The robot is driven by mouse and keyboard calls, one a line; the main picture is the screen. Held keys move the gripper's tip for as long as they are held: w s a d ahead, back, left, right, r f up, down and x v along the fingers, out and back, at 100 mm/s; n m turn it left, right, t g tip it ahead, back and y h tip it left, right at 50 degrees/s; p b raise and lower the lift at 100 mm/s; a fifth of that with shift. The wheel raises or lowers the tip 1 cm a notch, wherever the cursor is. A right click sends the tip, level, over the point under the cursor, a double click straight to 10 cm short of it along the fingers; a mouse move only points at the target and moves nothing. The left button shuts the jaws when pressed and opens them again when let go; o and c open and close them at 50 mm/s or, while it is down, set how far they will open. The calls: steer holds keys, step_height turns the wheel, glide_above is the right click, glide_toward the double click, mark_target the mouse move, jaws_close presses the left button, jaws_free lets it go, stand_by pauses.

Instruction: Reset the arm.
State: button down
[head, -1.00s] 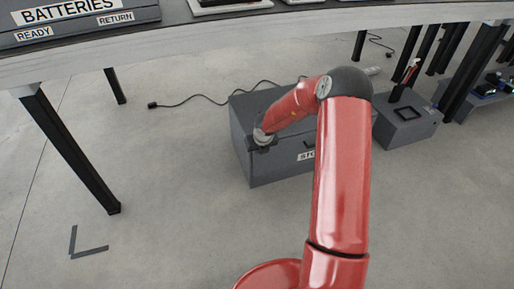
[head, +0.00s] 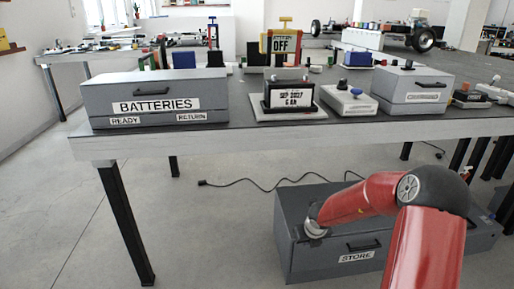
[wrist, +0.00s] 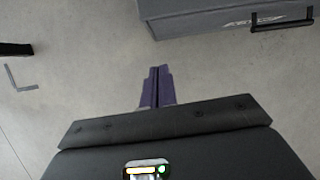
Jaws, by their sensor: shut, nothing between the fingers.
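My gripper (wrist: 156,84) shows in the wrist view with its two purple fingers together, shut and empty. It points over bare floor, with the grey STORE box ahead of it at the top right of that view (wrist: 200,18). In the head view my red arm is bent at the lower right, in front of the STORE box (head: 297,262) under the table. My gripper itself does not show in the head view; only the arm links are seen there.
The table (head: 240,133) spans the head view above the arm. On it stand the BATTERIES box (head: 155,92), a dark display block (head: 289,97) and a grey lidded box (head: 412,88). A black table leg (head: 125,225) stands left. A cable (head: 255,185) lies on the floor, which is otherwise open at left.

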steer(key=w+a+r+n+t, duration=0.1)
steer(key=a+r+n+t, duration=0.3)
steer(key=r+n, duration=0.6)
steer(key=s+a+r+n+y, duration=0.1)
steer(key=s+a+r+n, duration=0.25)
steer(key=r, duration=0.25)
steer(key=s+a+r+n+y, duration=0.25)
steer(key=a+r+n, duration=0.2)
steer(key=r, duration=0.25)
steer(key=s+a+r+n, duration=0.1)
steer(key=s+r+n, duration=0.2)
steer(key=s+n, duration=0.45)
steer(key=s+d+n+g+h, duration=0.1)
steer(key=s+d+n, duration=0.2)
steer(key=s, duration=0.7)
steer(key=s+d+n+g+h, duration=0.2)
steer(key=s+n, duration=0.4)
steer(key=s, duration=0.4)
steer(key=shift+s+d+r, duration=0.2)
steer(key=shift+d+r, duration=0.05)
steer(key=shift+d, duration=0.15)
steer(key=shift+h, duration=0.25)
